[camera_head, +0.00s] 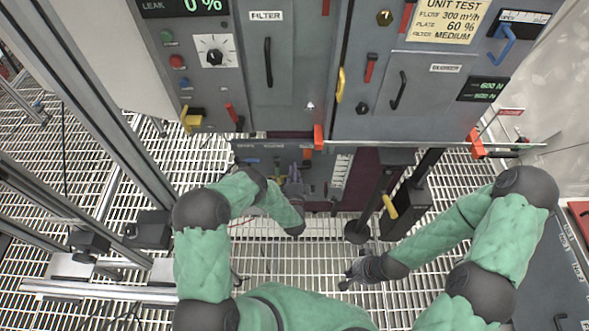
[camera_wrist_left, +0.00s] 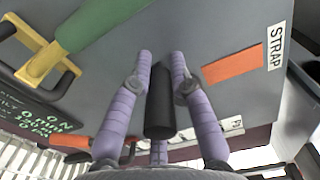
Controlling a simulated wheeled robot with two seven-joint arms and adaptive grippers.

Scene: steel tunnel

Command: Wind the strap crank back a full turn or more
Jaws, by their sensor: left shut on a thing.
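My left gripper (camera_head: 295,185) reaches down to the low grey panel below the cabinets. In the left wrist view its purple fingers (camera_wrist_left: 162,85) are shut on a black cylindrical crank handle (camera_wrist_left: 160,108), one finger on each side. The handle stands out from a grey panel face with a white STRAP label (camera_wrist_left: 276,46) and an orange strip (camera_wrist_left: 232,66). The crank's arm is hidden. In the head view my own arm and gripper hide most of the crank. My right gripper (camera_head: 352,274) hangs low over the grating, away from the panel; its fingers are too small to read.
A green bar (camera_wrist_left: 100,22) and a yellow bracket handle (camera_wrist_left: 45,62) are close to the left gripper in the wrist view. A dark post with a yellow lever (camera_head: 390,206) stands right of the panel. Grey cabinets (camera_head: 265,60) rise behind. The grating floor (camera_head: 290,262) is open nearby.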

